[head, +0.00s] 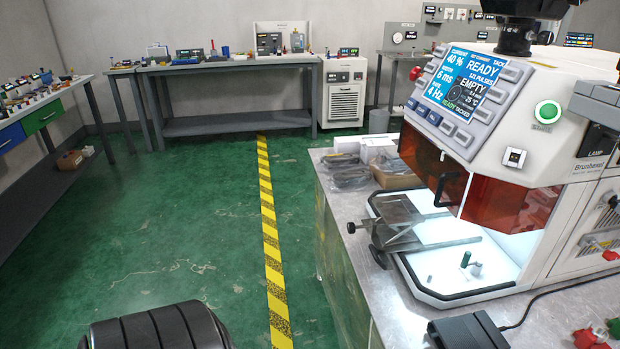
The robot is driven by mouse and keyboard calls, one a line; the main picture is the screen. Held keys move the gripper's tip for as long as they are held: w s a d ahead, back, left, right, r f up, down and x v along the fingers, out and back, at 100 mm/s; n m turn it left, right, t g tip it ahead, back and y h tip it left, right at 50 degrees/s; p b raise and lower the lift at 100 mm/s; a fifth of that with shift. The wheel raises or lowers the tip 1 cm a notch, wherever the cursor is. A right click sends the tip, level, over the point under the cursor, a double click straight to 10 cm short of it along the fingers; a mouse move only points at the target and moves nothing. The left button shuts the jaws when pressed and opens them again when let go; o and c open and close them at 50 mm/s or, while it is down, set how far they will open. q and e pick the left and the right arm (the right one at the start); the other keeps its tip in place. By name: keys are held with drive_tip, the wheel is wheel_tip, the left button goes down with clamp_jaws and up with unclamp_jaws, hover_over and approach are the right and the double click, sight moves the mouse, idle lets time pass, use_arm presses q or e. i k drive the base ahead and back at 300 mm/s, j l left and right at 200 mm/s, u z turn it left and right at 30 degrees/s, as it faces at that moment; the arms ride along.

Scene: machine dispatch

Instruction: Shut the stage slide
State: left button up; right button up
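The white machine (570,105) stands on the bench at the right, with an orange shield over a lit chamber. The stage slide (398,236), a grey metal plate assembly with dark knobs at its left end, sits at the left side of the chamber. Its left end sticks out past the black-edged white tray (455,296) over the bench top. A small green cylinder (465,259) and a small metal piece stand on the tray. Neither of my grippers is in view.
The machine's screen (462,84) reads READY and EMPTY. A black pedal-like box (468,331) with a cable lies in front, red clamps at lower right. Bags and boxes (395,172) lie behind the slide.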

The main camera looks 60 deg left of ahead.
sight(385, 239)
drive_tip(key=u, duration=1.15)
drive_tip(key=k+j, duration=0.05)
drive_tip(key=j, duration=0.05)
